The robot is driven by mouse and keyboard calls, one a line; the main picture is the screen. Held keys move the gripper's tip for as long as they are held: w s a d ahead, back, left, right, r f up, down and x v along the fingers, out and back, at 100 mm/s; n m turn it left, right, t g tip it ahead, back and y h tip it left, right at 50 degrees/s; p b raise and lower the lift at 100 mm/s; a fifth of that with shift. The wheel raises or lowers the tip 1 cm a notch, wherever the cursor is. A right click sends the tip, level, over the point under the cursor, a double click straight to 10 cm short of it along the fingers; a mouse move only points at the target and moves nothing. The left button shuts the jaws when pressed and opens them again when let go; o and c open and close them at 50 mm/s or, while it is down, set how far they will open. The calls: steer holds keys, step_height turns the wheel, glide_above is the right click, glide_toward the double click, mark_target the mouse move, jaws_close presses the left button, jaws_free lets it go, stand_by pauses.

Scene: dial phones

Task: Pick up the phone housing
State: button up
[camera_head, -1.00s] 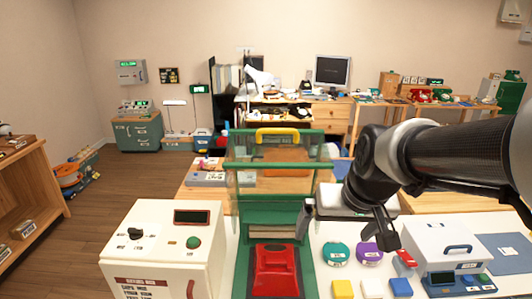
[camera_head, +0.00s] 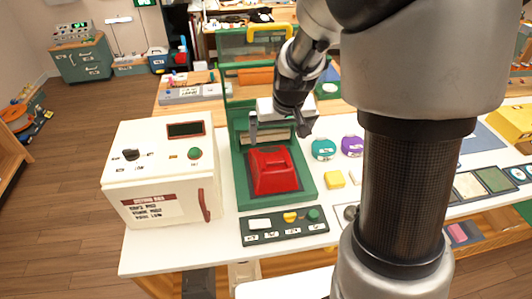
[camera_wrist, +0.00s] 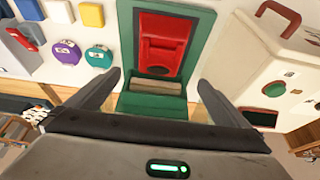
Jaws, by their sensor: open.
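The red phone housing (camera_head: 272,171) sits in the green frame (camera_head: 307,190) of a press-like fixture on the white table. It also shows at the top middle of the wrist view (camera_wrist: 163,42). My gripper (camera_head: 283,133) is open and empty. In the head view it is over the back of the housing. In the wrist view its two fingers (camera_wrist: 158,88) are spread wide, with the housing beyond and between them. I see no contact with the housing.
A white machine (camera_head: 160,175) with a red handle stands close left of the fixture. The fixture's clear guard with a yellow handle (camera_head: 268,33) is raised behind. A button panel (camera_head: 284,226) lies in front. Teal (camera_head: 323,149) and purple (camera_head: 352,146) round pieces lie to the right.

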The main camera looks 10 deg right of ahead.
glide_toward(273, 157)
steer(key=x, duration=0.3)
steer(key=shift+s+d, duration=0.1)
steer(key=shift+d, duration=0.05)
steer(key=shift+x, duration=2.85)
steer(key=shift+s, duration=0.1)
steer(key=c, duration=1.5)
steer(key=shift+r, duration=0.15)
